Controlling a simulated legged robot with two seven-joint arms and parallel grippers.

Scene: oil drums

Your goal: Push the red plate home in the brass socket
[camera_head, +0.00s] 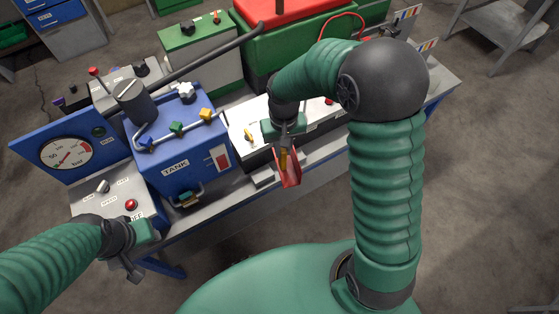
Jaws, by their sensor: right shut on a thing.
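My right gripper (286,150) points down at the front edge of the bench, shut on the red plate (291,178). The plate hangs below the fingers, tilted, its lower end past the bench's front edge. A yellowish strip shows between the fingers and the plate; I cannot tell what it is. I cannot clearly make out the brass socket.
The blue tank (180,160) with coloured valve handles stands left of the plate. A gauge panel (68,152) and a grey control box (115,190) are farther left. A white-topped box (250,125) stands behind the plate. The floor in front is clear.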

